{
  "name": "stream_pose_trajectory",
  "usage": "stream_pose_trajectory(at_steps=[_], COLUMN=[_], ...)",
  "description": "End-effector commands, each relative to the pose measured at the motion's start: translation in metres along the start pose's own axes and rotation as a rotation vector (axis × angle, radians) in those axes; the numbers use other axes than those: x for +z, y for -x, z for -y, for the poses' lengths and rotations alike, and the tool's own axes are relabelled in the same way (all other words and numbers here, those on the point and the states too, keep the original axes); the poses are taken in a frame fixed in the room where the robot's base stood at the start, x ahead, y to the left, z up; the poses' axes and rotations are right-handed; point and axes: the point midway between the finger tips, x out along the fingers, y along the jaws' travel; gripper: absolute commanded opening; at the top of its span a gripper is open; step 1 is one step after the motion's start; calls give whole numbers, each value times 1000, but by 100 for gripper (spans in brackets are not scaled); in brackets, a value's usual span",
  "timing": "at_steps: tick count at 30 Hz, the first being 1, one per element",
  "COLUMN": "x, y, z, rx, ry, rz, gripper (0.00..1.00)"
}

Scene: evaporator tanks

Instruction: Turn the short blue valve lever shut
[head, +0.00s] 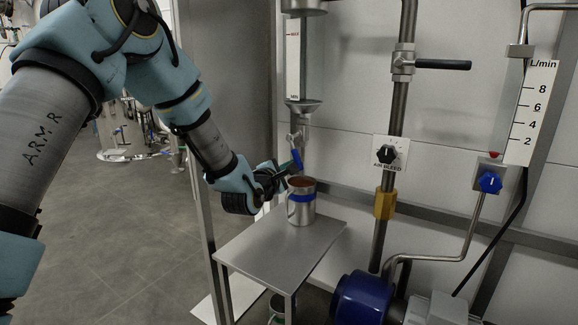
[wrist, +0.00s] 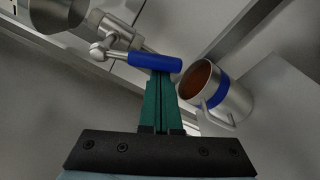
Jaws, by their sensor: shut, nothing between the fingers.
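The short blue valve lever (wrist: 155,63) sits on a small metal valve (wrist: 112,40) under the sight-glass pipe. In the head view the blue lever (head: 296,159) hangs down, slightly tilted, just above the steel mug. My gripper (head: 284,170) reaches in from the left, its tips at the lever. In the wrist view my gripper's green fingers (wrist: 160,80) are together, with nothing between them. Their tips are right at the lever's underside, near its free end; I cannot tell whether they touch.
A steel mug (head: 301,209) with a blue band and reddish-brown contents stands on a small metal table (head: 255,250) beneath the valve. A black-handled valve (head: 443,65), an air bleed knob (head: 388,155) and a blue knob (head: 490,183) are to the right. Open floor lies left.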

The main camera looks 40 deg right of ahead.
Motion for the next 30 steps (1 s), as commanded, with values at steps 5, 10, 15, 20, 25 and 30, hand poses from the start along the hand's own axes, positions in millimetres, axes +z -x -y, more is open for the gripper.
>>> stream_pose_trajectory(at_steps=[5,10,15,20,25,30], x=[5,10,19,30,41,52], y=[0,1,2,4,5,7], z=[0,0,0,-2,-4,-7], rx=[-6,-14,-29,-49,-71,-92], ry=[37,98,208,351,513,671], rz=[4,5,5,4,5,5], gripper=[0,0,0,0,0,0])
